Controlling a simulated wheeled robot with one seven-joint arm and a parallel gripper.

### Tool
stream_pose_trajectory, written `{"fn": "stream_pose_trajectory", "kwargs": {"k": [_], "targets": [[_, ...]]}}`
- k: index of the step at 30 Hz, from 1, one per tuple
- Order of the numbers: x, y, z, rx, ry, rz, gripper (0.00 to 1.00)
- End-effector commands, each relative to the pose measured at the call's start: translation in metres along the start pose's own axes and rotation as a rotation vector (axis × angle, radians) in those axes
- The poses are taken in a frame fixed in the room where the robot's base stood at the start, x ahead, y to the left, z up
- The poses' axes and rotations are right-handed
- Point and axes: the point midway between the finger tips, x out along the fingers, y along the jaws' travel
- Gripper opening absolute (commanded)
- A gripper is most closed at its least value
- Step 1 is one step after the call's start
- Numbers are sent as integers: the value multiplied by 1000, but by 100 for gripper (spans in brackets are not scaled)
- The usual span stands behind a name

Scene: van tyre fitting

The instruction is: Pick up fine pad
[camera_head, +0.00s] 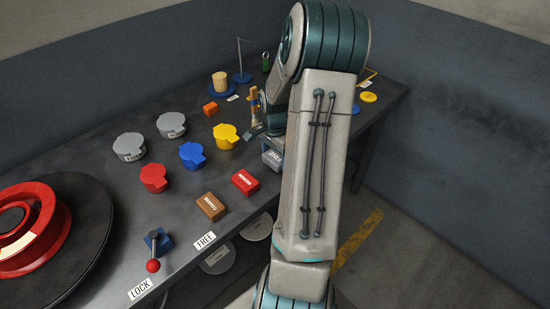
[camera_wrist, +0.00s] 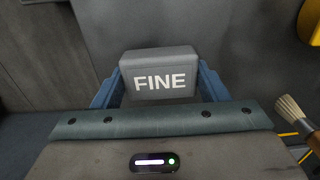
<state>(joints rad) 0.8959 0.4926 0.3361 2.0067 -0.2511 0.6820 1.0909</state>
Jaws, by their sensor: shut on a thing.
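The fine pad (camera_wrist: 160,76) is a grey block with FINE in white letters, seen upright in the wrist view. My gripper (camera_wrist: 158,88) has its two blue fingers on either side of the pad, shut on it. In the head view the pad (camera_head: 272,158) shows near the front edge of the table, just left of my arm, which hides most of my gripper. I cannot tell whether the pad touches the table.
A red pad (camera_head: 245,182) and a brown pad (camera_head: 211,207) lie to the left along the front edge. Yellow (camera_head: 226,136), blue (camera_head: 192,155) and red lidded pots (camera_head: 153,178) stand behind them. A brush (camera_wrist: 292,110) is close by on the right in the wrist view.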

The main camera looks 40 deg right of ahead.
Motion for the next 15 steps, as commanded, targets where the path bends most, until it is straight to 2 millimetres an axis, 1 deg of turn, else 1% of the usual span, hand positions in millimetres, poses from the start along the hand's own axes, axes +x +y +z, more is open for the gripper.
{"fn": "stream_pose_trajectory", "kwargs": {"k": [5, 6, 8, 15], "targets": [[-27, -1, -1, 2, 5, -4, 46], [-37, -1, -1, 1, 6, -6, 46], [-42, 15, 0, 5, 4, -1, 46], [-70, 63, 5, 4, 4, -2, 46]]}}
